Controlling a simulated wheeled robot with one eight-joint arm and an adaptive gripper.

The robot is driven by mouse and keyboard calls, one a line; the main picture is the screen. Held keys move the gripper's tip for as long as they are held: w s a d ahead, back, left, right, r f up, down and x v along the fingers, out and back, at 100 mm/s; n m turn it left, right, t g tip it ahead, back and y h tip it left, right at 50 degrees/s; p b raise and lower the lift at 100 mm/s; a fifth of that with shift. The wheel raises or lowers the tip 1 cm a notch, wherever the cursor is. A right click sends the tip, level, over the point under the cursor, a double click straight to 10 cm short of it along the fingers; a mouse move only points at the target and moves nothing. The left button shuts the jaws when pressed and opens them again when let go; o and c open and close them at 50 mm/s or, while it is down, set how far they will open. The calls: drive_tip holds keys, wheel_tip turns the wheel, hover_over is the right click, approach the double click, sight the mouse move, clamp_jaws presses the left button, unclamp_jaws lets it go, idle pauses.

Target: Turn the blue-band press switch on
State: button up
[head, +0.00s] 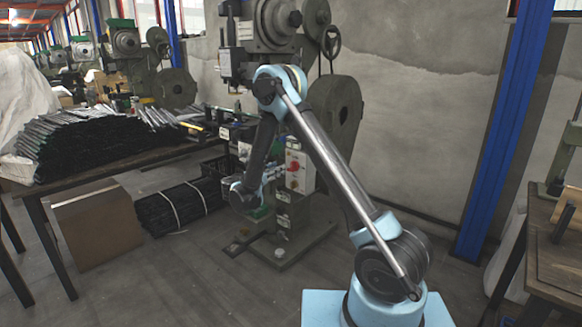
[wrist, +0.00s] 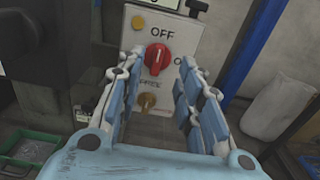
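The press (head: 270,30) stands against the wall in the head view; I cannot make out a blue band on it. Its pale switch box (head: 299,183) carries a red rotary switch (head: 292,166). In the wrist view the red switch (wrist: 157,58) sits under the word OFF, its white mark upright. An ON label at the right is partly hidden by a finger. My gripper (wrist: 160,75) is open, its blue-and-white fingers to the left and right of the switch in the picture, with visible gaps. I cannot tell how far the fingertips are from the box face.
A yellow button (wrist: 138,22) is above the switch and a brass-coloured knob (wrist: 148,101) below it. A dark part of the machine (wrist: 45,40) stands left of the box. A table with dark rods (head: 85,145) and a cardboard box (head: 97,222) are at left in the head view.

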sight(291, 163)
drive_tip(key=x, duration=0.9)
drive_tip(key=shift+w+d, duration=0.2)
drive_tip(key=shift+w, duration=0.05)
clamp_jaws()
drive_tip(key=shift+d, duration=0.15)
